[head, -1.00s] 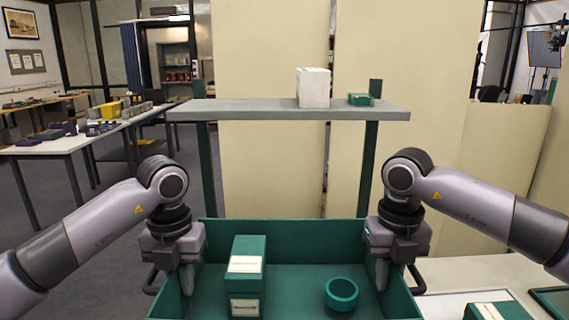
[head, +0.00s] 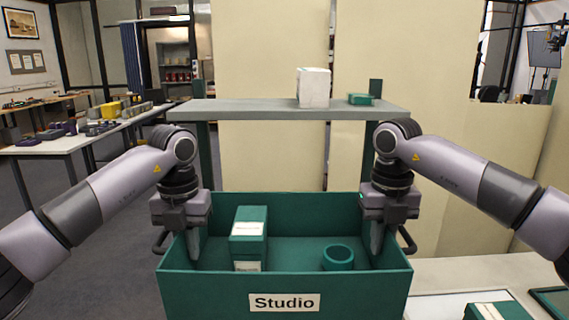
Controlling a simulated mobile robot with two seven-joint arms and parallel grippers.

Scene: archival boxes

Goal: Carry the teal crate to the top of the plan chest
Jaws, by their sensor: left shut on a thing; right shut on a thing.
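The teal crate (head: 210,292) hangs level in front of me, with a "Studio" label on its near wall. Inside it are a teal box (head: 249,226) with white labels and a teal ring-shaped item (head: 338,257). My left gripper (head: 194,240) is shut on the crate's left side wall. My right gripper (head: 377,238) is shut on its right side wall. Black handles stick out beside both grippers. The crate's underside is hidden. I cannot tell which surface is the plan chest.
A grey shelf (head: 240,110) on teal posts stands behind the crate, bearing a white block (head: 313,87) and a small teal box (head: 360,99). A pale surface (head: 455,275) at lower right bears a teal box (head: 499,306). Open floor lies left.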

